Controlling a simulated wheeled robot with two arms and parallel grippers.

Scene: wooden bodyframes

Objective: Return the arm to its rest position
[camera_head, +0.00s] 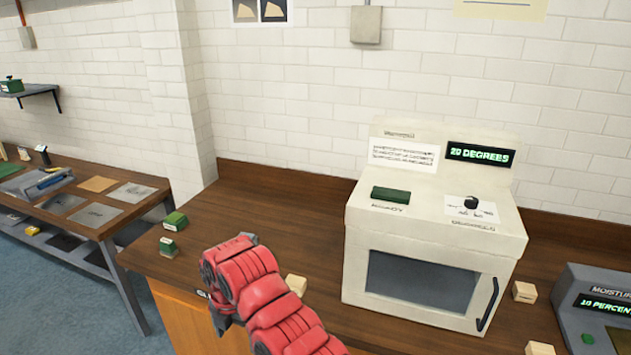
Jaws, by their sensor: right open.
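My red right arm reaches in from the bottom, and its gripper (222,318) is over the front edge of the wooden counter (270,215). The gripper is open. Its fingers are mostly hidden by the red links, and I see nothing held in it. A pale wooden block (297,284) lies on the counter just right of the arm, partly hidden behind it. My left gripper is not in view.
A cream oven-like machine (432,240) reading "20 DEGREES" stands right of the arm. A grey moisture machine (597,305) is at the far right. Small wooden blocks (524,292) lie between them. Two green-topped blocks (175,221) sit at the counter's left. A workbench (85,205) stands farther left.

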